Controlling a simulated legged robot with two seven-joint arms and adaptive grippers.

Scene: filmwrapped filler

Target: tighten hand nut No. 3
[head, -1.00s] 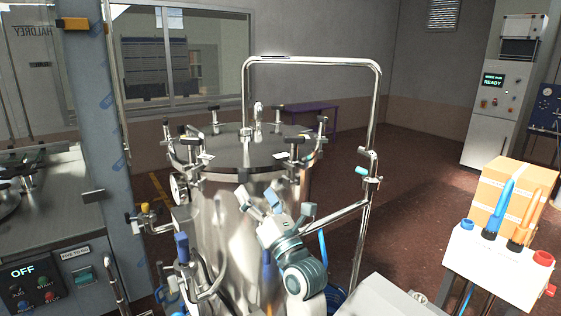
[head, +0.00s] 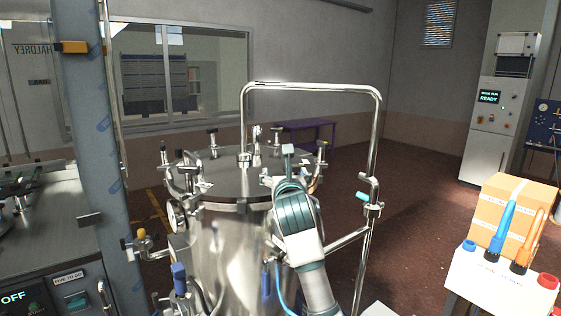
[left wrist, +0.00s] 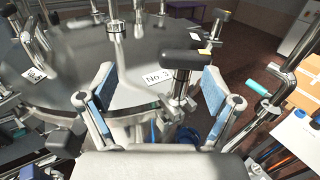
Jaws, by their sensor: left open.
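Hand nut No. 3 (left wrist: 183,60) has a black T-shaped handle on a steel stud at the lid's rim. Its white "No. 3" label (left wrist: 158,77) lies on the lid beside it. My left gripper (left wrist: 157,72) is open, with blue-padded fingers on either side of the nut, the nut nearer the right finger. The handle seems clear of both pads. In the head view my left gripper (head: 287,163) is over the front right rim of the lid (head: 225,178), and my arm hides most of the nut. My right gripper is not in view.
Several other hand nuts ring the lid, one at its left (head: 163,150). A tall steel pipe frame (head: 374,150) stands close at the right. A white stand (head: 500,275) with blue and orange tools and a cardboard box (head: 510,212) are further right.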

